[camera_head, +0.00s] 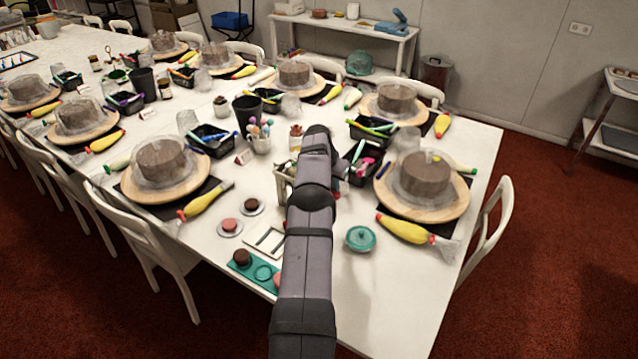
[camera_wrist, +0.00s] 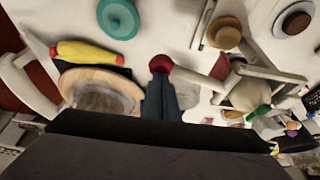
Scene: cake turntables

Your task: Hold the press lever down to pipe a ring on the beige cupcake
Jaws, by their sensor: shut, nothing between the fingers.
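In the wrist view, the press (camera_wrist: 262,72) is a pale frame holding a whitish bag. Its pale lever (camera_wrist: 200,80) runs left to a red ball knob (camera_wrist: 160,63). My gripper (camera_wrist: 161,76) is shut and empty, its fingertips at the knob; I cannot tell whether they touch it. A round tan piece, seemingly the beige cupcake (camera_wrist: 223,33), lies beside the press frame; its top is too small to show any ring. In the head view my arm hides the gripper and most of the press (camera_head: 283,186).
A cake turntable (camera_head: 458,203) and yellow piping bag (camera_head: 405,230) lie farther right. Left are pink (camera_head: 231,225) and brown (camera_head: 250,204) cupcakes and a teal tray (camera_head: 263,272). The front right tabletop is clear.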

